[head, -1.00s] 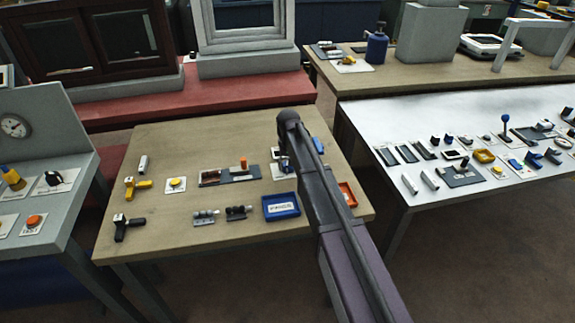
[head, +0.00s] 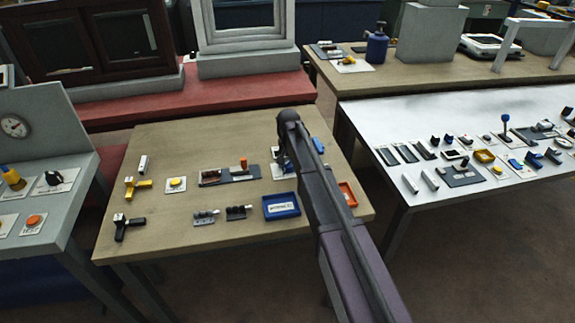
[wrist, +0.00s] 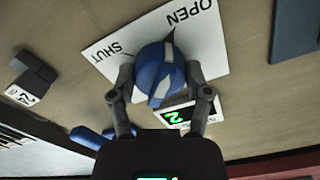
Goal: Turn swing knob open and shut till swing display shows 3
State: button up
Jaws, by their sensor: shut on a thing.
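In the wrist view a round blue swing knob (wrist: 150,80) with a pale grip bar sits on a white plate (wrist: 205,48) marked OPEN and SHUT. A dark pointer at the knob's edge lies between the two words, nearer OPEN. My gripper (wrist: 161,74) is shut on the knob, one finger on each side. Beside the knob, the swing display (wrist: 174,116) shows a green digit that reads as 2, partly framed by the fingers. In the head view my arm hides most of the gripper and the knob.
On the same tan table (head: 160,235) are a blue tray (head: 282,206), a yellow button (head: 176,184), a yellow-handled valve (head: 135,186) and a red tray (head: 348,194). A white table (head: 375,120) with many small parts stands to the right.

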jog(key=shift+s, duration=0.1)
jog(key=o, duration=1.2)
jog(key=shift+r, duration=0.1)
